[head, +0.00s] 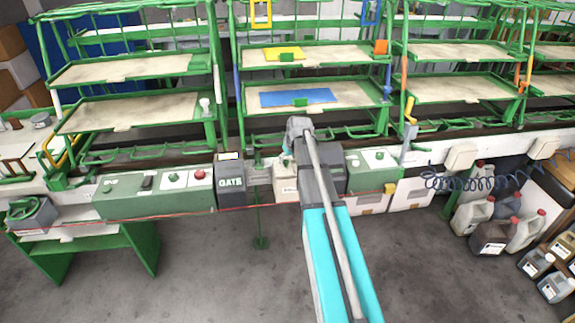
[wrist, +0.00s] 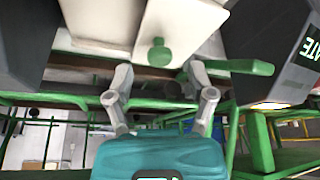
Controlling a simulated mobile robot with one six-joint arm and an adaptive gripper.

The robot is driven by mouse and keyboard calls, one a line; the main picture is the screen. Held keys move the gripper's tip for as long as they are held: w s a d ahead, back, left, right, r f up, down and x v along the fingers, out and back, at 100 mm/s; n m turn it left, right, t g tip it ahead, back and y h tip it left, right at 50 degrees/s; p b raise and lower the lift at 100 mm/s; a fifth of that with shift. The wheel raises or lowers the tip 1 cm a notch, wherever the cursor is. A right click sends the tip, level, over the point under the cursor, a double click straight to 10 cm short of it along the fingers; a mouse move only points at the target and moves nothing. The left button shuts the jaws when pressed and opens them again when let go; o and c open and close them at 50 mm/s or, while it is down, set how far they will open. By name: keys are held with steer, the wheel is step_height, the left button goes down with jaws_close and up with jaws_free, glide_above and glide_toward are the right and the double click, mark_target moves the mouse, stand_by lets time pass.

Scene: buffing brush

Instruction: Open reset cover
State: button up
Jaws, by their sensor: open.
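A cream box (head: 285,189) with small dark lettering sits on the rail right of the GATE box; I take it as the reset cover, but the lettering is too small to read. My arm hides part of it in the head view. In the wrist view a cream panel (wrist: 180,25) with a round green knob (wrist: 158,54) is close beyond my gripper (wrist: 160,77). The gripper is open and empty, one finger on each side below the knob. I cannot tell whether the knob is between the fingertips in depth. A green bar (wrist: 238,67) passes by the right finger.
The dark GATE box (head: 230,182) stands left of the cream box. A green control box with a red button (head: 199,174) is further left, another green box (head: 372,163) right of my arm. Green racks with trays (head: 140,112) stand behind. The floor in front is mostly clear.

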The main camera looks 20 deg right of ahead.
steer(key=shift+b+x, duration=0.55)
steer(key=shift+x, duration=0.25)
jaws_close()
